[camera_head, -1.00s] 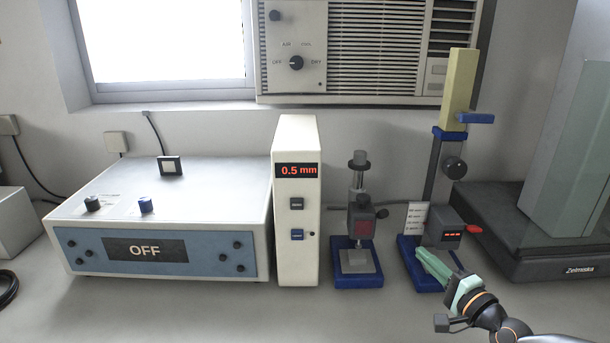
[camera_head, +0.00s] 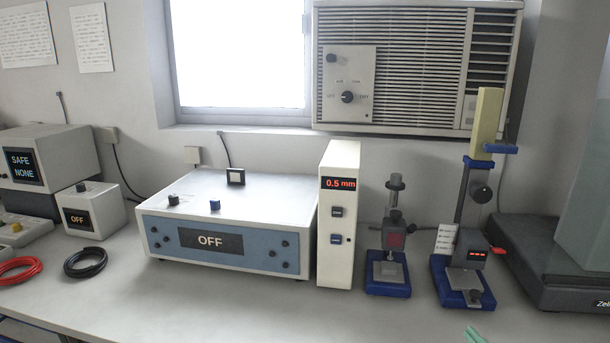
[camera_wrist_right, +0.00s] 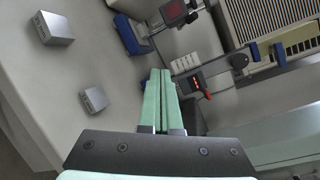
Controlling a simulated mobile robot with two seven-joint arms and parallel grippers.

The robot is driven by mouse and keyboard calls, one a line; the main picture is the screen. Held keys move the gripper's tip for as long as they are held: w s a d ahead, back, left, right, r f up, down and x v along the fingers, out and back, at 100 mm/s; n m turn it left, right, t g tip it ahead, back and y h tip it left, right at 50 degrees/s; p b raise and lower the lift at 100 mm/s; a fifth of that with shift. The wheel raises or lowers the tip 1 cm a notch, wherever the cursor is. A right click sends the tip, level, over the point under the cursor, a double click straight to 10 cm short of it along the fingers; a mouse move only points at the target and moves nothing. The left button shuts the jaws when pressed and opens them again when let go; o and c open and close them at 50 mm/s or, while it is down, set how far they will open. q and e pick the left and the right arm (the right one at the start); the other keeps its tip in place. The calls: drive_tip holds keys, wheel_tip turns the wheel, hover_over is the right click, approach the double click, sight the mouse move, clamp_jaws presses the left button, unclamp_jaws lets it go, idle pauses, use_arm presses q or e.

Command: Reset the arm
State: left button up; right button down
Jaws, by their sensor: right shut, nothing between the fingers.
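My right gripper shows in the head view only as pale green fingertips (camera_head: 474,335) at the bottom edge, in front of the right blue-based stand (camera_head: 463,283) and apart from it. In the right wrist view its two green fingers (camera_wrist_right: 157,100) lie together, shut and empty. The rest of the right arm is out of the head view. My left gripper is in neither view.
A white box reading 0.5 mm (camera_head: 338,215) and a smaller blue-based stand (camera_head: 388,272) stand along the back. A large OFF unit (camera_head: 215,240) is left of them. Red (camera_head: 20,268) and black cable coils (camera_head: 86,262) lie far left.

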drive_tip(key=a+f+m, duration=0.1)
drive_tip(key=f+m, duration=0.1)
drive_tip(key=m, duration=0.1)
drive_tip(key=s+a+f+m+g, duration=0.1)
drive_tip(key=f+m, duration=0.1)
drive_tip(key=m, duration=0.1)
drive_tip(key=s+a+f+m+p, duration=0.1)
drive_tip(key=a+m, duration=0.1)
drive_tip(key=shift+s+f+m+g, duration=0.15)
drive_tip(key=shift+f+m+g, duration=0.25)
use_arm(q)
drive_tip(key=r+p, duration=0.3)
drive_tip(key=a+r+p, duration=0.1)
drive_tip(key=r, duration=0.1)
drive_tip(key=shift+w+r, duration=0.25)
use_arm(e)
drive_tip(key=s+a+f+n+g, duration=0.2)
drive_tip(key=s+a+f+n, duration=0.2)
drive_tip(key=n, duration=0.7)
drive_tip(key=s+a+f+n+g, duration=0.2)
drive_tip(key=s+a+f+n, duration=0.2)
drive_tip(key=s+n, duration=0.5)
drive_tip(key=s+a+f+n+g+y, duration=0.1)
drive_tip(key=s+a+f+n, duration=0.3)
drive_tip(key=n, duration=1)
drive_tip(key=s+a, duration=0.2)
drive_tip(key=s, duration=0.1)
drive_tip(key=shift+s+a+g, duration=0.2)
drive_tip(key=shift+a+g, duration=0.2)
